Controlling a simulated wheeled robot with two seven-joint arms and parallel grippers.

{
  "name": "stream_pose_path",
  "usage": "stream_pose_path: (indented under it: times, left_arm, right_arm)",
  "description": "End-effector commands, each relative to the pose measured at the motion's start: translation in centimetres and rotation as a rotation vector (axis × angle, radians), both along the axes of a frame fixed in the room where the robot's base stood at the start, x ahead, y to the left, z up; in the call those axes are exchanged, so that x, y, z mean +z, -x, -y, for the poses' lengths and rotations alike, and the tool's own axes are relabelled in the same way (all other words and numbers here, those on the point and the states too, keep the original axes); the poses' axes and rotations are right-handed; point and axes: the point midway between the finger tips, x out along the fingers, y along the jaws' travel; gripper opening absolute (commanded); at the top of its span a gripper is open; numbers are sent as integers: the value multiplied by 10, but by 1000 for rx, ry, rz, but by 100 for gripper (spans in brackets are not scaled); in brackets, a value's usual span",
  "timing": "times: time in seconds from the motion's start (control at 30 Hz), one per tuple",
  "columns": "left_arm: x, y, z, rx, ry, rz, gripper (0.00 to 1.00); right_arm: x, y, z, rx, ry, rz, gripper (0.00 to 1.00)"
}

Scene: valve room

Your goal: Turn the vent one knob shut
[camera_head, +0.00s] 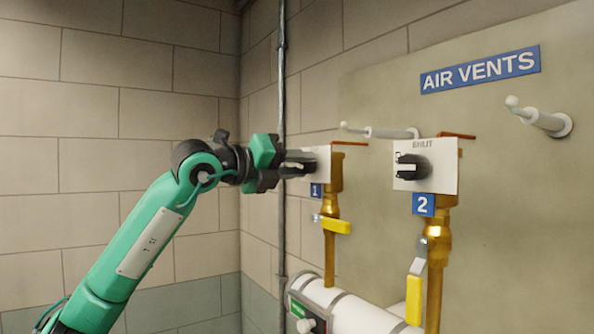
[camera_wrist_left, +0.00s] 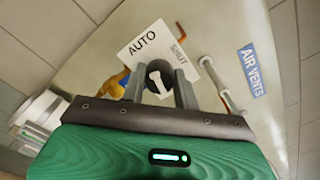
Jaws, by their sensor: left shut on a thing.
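The vent one knob (camera_wrist_left: 158,78) is round and dark with a white bar across it. In the left wrist view it sits between the two grey fingers of my left gripper (camera_wrist_left: 160,88), which is shut on it. Its white plate (camera_wrist_left: 133,55) reads AUTO and SHUT; I cannot tell which word the knob is set to. In the head view my left gripper (camera_head: 300,163) reaches from the left to the plate (camera_head: 323,160) above the blue "1" tag (camera_head: 316,190), and hides the knob. My right gripper is not in view.
To the right is the vent two knob (camera_head: 413,167) on its white plate (camera_head: 446,175), above a blue "2" tag (camera_head: 423,204). Brass pipes with yellow-handled valves (camera_head: 336,225) hang below. White pegs (camera_head: 540,120) stick out from the wall under the AIR VENTS sign (camera_head: 480,70).

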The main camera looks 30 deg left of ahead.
Motion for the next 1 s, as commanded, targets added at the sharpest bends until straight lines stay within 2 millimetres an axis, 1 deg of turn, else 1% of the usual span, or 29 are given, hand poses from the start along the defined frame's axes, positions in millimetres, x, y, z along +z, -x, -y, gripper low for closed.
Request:
stream_pose_path:
  times: [0.03, 0.3, 0.67, 1.0]
  left_arm:
    - [-3, 0, 1, -3, -38, 14, 8]
    - [-3, 0, 1, -1, -276, 113, 8]
    - [-2, 0, 2, -1, -592, 242, 8]
    - [-1, 0, 2, -1, -888, 364, 8]
  right_arm:
    - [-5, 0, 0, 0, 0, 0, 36]
    - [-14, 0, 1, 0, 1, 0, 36]
    - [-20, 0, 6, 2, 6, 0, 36]
    - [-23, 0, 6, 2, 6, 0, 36]
